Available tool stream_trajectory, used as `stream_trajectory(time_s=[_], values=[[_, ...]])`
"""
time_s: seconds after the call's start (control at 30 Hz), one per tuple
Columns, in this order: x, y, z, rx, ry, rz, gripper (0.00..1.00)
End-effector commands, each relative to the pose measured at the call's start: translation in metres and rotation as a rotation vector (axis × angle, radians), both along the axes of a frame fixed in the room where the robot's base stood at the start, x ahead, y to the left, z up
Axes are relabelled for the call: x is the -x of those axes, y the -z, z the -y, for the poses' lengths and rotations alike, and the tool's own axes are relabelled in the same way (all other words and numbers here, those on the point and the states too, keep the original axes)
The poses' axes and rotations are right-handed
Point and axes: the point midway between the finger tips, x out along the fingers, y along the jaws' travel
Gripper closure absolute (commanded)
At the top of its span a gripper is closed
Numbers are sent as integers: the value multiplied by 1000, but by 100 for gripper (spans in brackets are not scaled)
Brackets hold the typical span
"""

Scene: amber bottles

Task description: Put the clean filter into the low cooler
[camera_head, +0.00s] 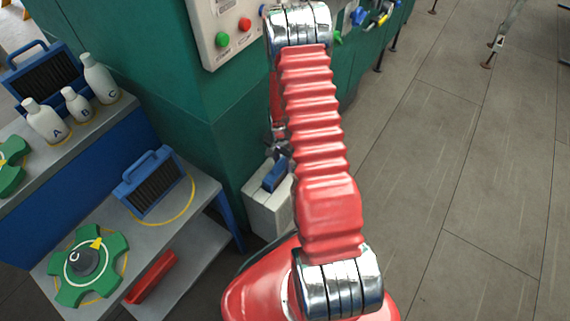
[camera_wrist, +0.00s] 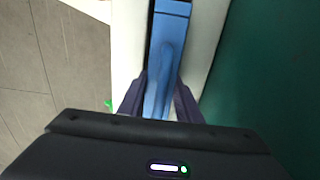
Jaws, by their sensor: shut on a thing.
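My gripper (camera_head: 281,152) points down beside the green machine, mostly hidden behind my red arm. In the wrist view my gripper (camera_wrist: 160,98) is shut on the blue handle of a filter (camera_wrist: 170,45). The same blue filter (camera_head: 275,175) shows in the head view at the top of a low white cooler (camera_head: 268,213). White cooler sides (camera_wrist: 207,40) lie left and right of the blue part in the wrist view. I cannot tell how deep the filter sits, and its mesh is hidden.
A blue filter with dark mesh (camera_head: 153,187) stands on the grey lower shelf, beside a green handwheel (camera_head: 62,281). Another dark-meshed filter (camera_head: 47,75) stands on the upper shelf by white bottles A, B and C. A red object (camera_head: 152,277) lies below.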

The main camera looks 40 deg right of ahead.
Motion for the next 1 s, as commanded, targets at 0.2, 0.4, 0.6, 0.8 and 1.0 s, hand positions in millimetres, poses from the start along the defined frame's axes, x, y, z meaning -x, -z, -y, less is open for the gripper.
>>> stream_trajectory(time_s=[0.2,0.4,0.6,0.8,1.0], values=[[3,21,1,3,-3,3,100],[5,22,0,3,-3,3,100],[5,22,0,2,-2,3,100],[5,22,-1,3,-1,2,100],[5,23,-1,2,0,2,65]])
